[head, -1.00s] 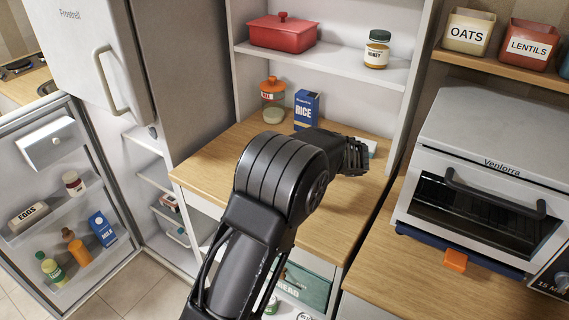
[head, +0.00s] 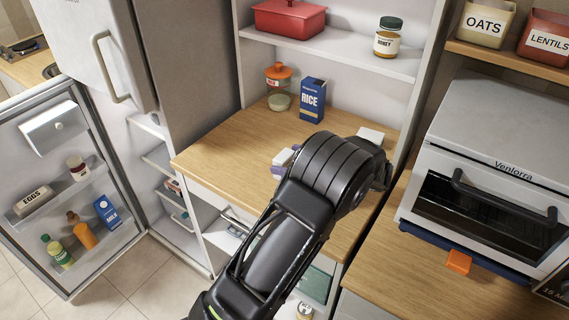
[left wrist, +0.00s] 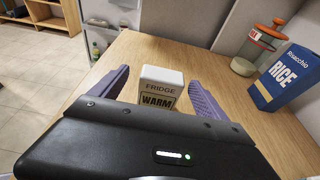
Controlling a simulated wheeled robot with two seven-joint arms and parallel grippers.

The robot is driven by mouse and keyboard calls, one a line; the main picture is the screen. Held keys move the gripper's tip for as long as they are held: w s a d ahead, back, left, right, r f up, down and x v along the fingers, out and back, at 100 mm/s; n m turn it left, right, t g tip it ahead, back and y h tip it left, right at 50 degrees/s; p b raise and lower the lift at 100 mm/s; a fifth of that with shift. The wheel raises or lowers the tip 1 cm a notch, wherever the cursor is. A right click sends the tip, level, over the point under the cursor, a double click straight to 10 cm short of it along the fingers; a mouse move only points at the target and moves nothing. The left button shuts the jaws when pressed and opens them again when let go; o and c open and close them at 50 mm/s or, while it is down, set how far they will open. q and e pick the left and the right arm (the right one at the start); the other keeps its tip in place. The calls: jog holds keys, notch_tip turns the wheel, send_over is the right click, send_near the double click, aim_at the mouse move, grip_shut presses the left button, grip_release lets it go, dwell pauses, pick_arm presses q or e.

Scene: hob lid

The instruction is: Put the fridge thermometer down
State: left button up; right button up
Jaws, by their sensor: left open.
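The fridge thermometer (left wrist: 161,87) is a small white block whose front reads "FRIDGE" and "WARM" in the left wrist view. It appears to stand upright on the wooden counter (head: 225,145). My left gripper (left wrist: 158,80) is open, with one purple finger on each side of the thermometer and a visible gap at each side. The bottom of the thermometer is hidden behind the gripper body. In the head view the thermometer (head: 282,157) shows as a small white patch between the purple fingertips, left of my dark wrist. My right gripper is not in view.
A blue rice box (head: 311,99) and an orange-lidded jar (head: 279,88) stand at the back of the counter. A white item (head: 370,135) lies behind my wrist. The counter's left part is clear. The fridge door (head: 75,200) hangs open; a toaster oven (head: 490,180) stands at right.

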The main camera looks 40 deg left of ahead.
pick_arm(q)
jog(key=shift+a+f, duration=0.1)
jog(key=p+x, duration=0.2)
jog(key=x, duration=0.3)
jog(key=shift+w+a, duration=0.15)
jog(key=shift+c, duration=0.2)
dwell(0.5)
jog(key=c, duration=1.6)
jog(key=shift+r, duration=0.25)
notch_tip(320, 180, up, 10)
jog(key=shift+f+b, duration=0.1)
jog(key=shift+b, duration=0.8)
